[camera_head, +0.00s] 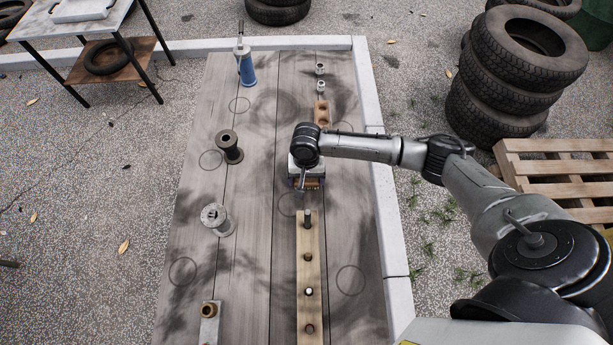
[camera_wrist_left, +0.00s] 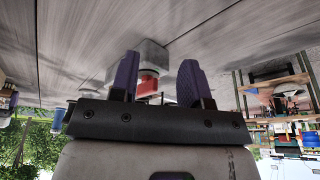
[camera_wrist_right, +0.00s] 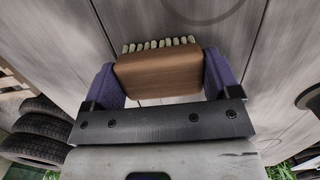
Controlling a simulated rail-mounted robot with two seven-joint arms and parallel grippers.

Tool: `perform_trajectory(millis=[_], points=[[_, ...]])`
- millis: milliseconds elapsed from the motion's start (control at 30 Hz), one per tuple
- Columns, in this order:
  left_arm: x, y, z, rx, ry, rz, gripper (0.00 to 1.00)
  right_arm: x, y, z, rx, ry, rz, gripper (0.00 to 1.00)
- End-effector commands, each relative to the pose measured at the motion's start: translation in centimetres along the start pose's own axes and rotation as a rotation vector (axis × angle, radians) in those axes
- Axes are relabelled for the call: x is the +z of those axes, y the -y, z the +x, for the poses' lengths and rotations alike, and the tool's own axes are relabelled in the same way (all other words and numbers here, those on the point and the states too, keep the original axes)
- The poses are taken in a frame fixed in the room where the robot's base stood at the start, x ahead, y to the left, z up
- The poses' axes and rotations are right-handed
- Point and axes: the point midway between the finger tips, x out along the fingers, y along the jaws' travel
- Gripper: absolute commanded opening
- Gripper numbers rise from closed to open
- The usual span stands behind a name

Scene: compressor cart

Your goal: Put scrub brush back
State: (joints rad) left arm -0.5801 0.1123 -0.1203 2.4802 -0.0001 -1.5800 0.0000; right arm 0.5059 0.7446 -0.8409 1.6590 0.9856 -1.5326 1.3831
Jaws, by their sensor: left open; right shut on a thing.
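The scrub brush, a brown wooden block (camera_wrist_right: 157,74) with pale bristles along its far edge, shows in the right wrist view. My right gripper (camera_wrist_right: 160,78) is shut on it, with a purple finger at each end. In the head view my right gripper (camera_head: 307,182) is over the grey plank table, right of its middle, and mostly hides the brush. Whether the brush touches the planks I cannot tell. My left gripper (camera_wrist_left: 158,82) is open in the left wrist view. A red and pale object (camera_wrist_left: 149,83) shows beyond and between its fingers. The head view does not show this gripper.
A wooden strip with pegs (camera_head: 308,270) lies just nearer than my right gripper; a brown holed block (camera_head: 322,114) lies beyond it. A dark spool (camera_head: 229,147), a grey spool (camera_head: 216,219) and a blue cylinder (camera_head: 246,68) stand left. Tyres (camera_head: 515,75) and a pallet (camera_head: 558,172) are right.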

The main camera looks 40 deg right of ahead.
Motion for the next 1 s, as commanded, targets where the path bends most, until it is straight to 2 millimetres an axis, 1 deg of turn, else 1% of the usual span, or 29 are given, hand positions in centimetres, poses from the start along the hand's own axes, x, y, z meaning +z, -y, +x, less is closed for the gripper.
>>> perform_trajectory(millis=[67,100,233,267,467,567,667,1000], points=[[-0.1,0.1,-0.2,-0.002,0.0,0.002,0.43,0.0,0.0,0.1,0.0,0.001,0.0,0.6],[0.0,0.1,-0.1,-0.002,0.0,0.003,0.43,0.0,0.0,0.2,0.0,0.0,0.0,0.86],[0.0,0.2,-0.1,-0.006,0.001,0.008,0.43,0.0,0.0,0.2,0.0,0.0,0.0,0.99],[0.0,0.3,-0.1,-0.007,0.001,0.009,0.43,0.0,0.0,0.2,0.0,0.0,0.0,1.0],[0.1,0.4,-0.1,-0.01,0.002,0.013,0.43,0.0,0.0,0.1,0.0,0.0,0.0,1.0],[0.1,0.4,0.0,-0.01,0.002,0.012,0.43,0.0,0.0,-0.4,0.0,-0.001,0.001,1.0],[-0.1,0.4,-0.5,-0.01,0.003,0.012,0.43,0.0,0.0,-1.7,-0.001,-0.001,0.001,1.0],[-0.7,0.1,-2.1,-0.002,0.0,0.001,0.43,0.0,0.1,-8.0,-0.002,-0.001,0.0,1.0]])
